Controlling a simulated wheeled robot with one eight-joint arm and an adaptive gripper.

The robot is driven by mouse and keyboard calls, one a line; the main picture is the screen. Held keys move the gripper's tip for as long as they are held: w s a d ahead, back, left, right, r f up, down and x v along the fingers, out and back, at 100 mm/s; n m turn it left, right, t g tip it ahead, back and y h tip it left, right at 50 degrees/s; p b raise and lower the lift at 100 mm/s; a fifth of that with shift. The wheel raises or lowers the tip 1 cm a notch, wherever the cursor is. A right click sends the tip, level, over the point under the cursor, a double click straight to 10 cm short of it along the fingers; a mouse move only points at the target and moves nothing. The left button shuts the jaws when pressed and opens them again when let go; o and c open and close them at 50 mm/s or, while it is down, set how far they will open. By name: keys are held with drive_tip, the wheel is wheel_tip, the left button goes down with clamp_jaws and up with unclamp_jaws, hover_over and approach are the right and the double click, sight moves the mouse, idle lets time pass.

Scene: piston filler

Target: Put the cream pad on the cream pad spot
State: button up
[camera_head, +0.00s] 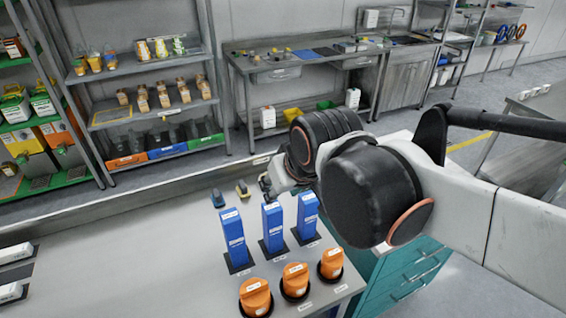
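I cannot make out a cream pad or a marked cream pad spot in the head view. My arm reaches in from the right, and its thick black and white links hide much of the middle. My gripper (268,184) is at the arm's far end, low over the back right of the grey worktable (130,270). It is small, dark and partly hidden by my own arm, so its opening and any held thing cannot be told.
Blue boxes (233,240) stand on dark mats, with orange-capped containers (255,297) in front. Small dark items (242,190) lie behind the boxes. White packs (14,254) are at the left edge. The table's middle left is clear. Shelves (150,113) and a steel bench (300,58) stand behind.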

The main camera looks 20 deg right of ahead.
drive_tip(key=s, duration=0.2)
drive_tip(key=s+f, duration=0.1)
drive_tip(key=s, duration=0.2)
drive_tip(key=shift+s+f, duration=0.15)
drive_tip(key=shift+f, duration=0.05)
